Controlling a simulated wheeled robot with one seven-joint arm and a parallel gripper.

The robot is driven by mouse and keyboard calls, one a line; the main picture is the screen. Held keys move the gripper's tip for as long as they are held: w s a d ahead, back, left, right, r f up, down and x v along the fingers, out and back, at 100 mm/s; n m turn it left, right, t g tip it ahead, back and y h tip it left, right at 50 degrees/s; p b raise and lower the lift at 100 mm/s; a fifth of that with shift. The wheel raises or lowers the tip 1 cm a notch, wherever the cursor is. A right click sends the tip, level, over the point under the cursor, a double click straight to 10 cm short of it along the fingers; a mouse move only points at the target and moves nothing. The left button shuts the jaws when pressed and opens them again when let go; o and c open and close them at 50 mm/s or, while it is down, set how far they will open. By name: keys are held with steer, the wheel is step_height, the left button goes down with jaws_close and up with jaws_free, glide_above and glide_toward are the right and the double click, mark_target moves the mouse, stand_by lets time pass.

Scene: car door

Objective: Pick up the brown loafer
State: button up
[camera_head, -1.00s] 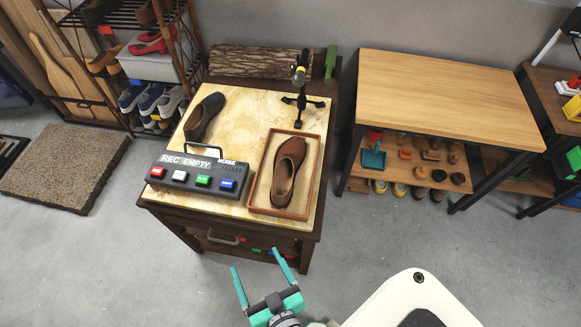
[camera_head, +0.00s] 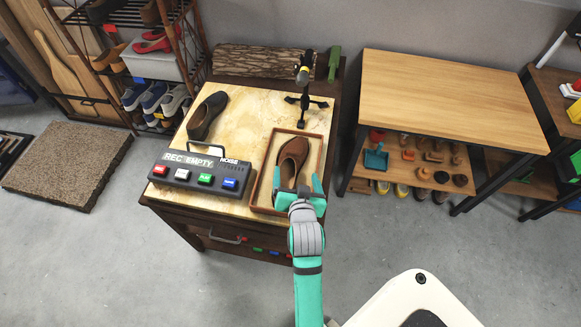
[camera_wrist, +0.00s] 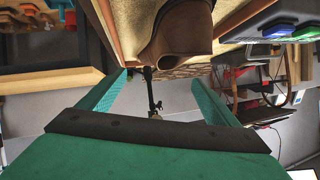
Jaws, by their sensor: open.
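The brown loafer (camera_head: 291,158) lies in a shallow wooden-framed tray (camera_head: 319,163) on the small table, its toe pointing away from me. In the wrist view the brown loafer (camera_wrist: 182,30) fills the upper middle, just beyond the fingers. My gripper (camera_head: 298,181) is open at the near end of the loafer, with one teal finger to each side. In the wrist view my gripper (camera_wrist: 160,88) shows its two fingers wide apart and nothing between them. The near end of the loafer is partly hidden by my gripper in the head view.
On the same table (camera_head: 248,101) are a dark shoe (camera_head: 207,115), a box with coloured buttons (camera_head: 199,172) and a black stand (camera_head: 305,96) at the back right. A wooden bench (camera_head: 445,95) stands to the right and a shoe rack (camera_head: 150,63) to the left.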

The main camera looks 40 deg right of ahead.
mark_target(292, 162)
steer(key=x, duration=0.4)
steer(key=shift+w+f, duration=0.15)
steer(key=shift+w, duration=0.15)
steer(key=shift+x, duration=2.8)
steer(key=shift+a+f, duration=0.15)
steer(key=shift+f, duration=0.05)
steer(key=shift+c, duration=0.7)
steer(key=c, duration=1.4)
steer(key=shift+r, duration=0.1)
